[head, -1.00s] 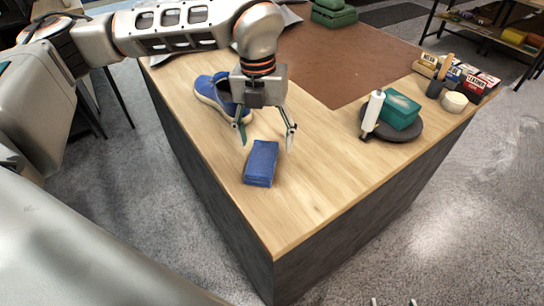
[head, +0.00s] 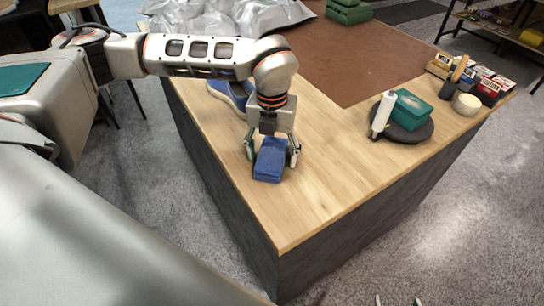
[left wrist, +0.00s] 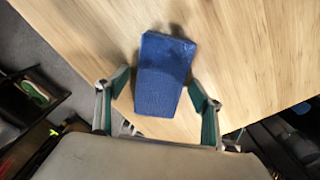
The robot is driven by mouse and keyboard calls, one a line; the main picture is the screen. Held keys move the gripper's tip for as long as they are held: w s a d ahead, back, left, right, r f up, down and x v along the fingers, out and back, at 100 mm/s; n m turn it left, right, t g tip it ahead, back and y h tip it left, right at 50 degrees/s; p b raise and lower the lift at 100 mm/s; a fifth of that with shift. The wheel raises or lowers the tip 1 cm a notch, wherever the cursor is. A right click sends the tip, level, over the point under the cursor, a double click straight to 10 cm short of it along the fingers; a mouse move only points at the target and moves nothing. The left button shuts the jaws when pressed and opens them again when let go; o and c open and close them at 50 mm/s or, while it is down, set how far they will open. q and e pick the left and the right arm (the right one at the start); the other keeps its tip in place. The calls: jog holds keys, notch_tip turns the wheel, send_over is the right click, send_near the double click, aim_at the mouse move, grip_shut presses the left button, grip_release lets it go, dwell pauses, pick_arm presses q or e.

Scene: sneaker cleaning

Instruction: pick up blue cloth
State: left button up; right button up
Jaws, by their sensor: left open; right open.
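The blue cloth (head: 269,163), a folded block, lies on the wooden worktable (head: 322,195) near its front left edge. It also shows in the left wrist view (left wrist: 163,75), lying between the fingers. My left gripper (head: 271,157) is open, pointing down, with one finger on either side of the cloth. In the left wrist view the gripper (left wrist: 159,88) shows gaps between both fingers and the cloth. Of my right gripper (head: 398,301), only two spread fingertips show at the bottom edge of the head view, away from the cloth.
A blue sneaker (head: 225,90) stands behind my left gripper, partly hidden by my arm. A dark round stand (head: 412,132) holds a teal box (head: 412,109) and a white bottle (head: 383,113) to the right. The table between is clear.

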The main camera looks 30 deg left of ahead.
pick_arm(q)
jog(key=c, duration=1.3)
jog(key=shift+r, duration=0.1)
